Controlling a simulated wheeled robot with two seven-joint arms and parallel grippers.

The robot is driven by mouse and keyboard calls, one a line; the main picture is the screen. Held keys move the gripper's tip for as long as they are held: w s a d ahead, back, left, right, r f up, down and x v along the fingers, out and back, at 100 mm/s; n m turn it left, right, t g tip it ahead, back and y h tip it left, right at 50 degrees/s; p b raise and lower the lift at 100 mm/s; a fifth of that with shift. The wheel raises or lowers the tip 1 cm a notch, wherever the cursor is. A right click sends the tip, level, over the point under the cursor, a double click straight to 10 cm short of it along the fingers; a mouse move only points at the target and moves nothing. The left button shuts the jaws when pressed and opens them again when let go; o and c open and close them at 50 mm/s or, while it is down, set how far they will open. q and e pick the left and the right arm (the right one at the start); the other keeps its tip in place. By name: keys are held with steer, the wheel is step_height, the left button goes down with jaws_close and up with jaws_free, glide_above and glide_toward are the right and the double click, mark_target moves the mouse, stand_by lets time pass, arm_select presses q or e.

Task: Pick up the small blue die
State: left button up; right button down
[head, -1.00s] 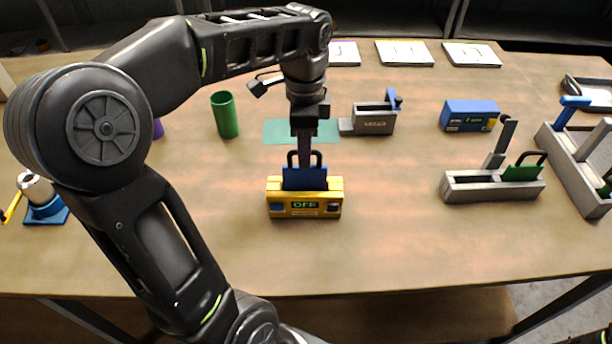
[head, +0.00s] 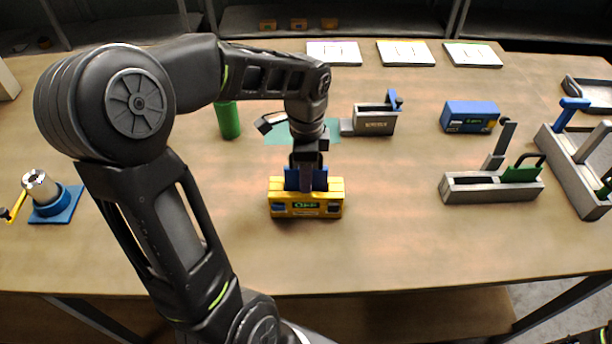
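The small blue die (head: 320,181) is a blue plate standing upright in the top of a yellow box (head: 334,190) with a small green display. My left gripper (head: 306,188) points down right at the die and covers its middle and its black handle. Blue shows on both sides of the fingers. The fingers are seen edge-on, so I cannot tell whether they are open or closed on the handle. My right gripper is not in view.
A grey holder (head: 475,191) with a green die (head: 522,173) stands to the right. Behind are a blue box (head: 469,116), a grey holder (head: 375,122), a green cylinder (head: 229,122) and a teal mat (head: 277,133). The table front is clear.

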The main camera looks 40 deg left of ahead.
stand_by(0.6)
arm_select(q)
jaws_close()
stand_by(1.2)
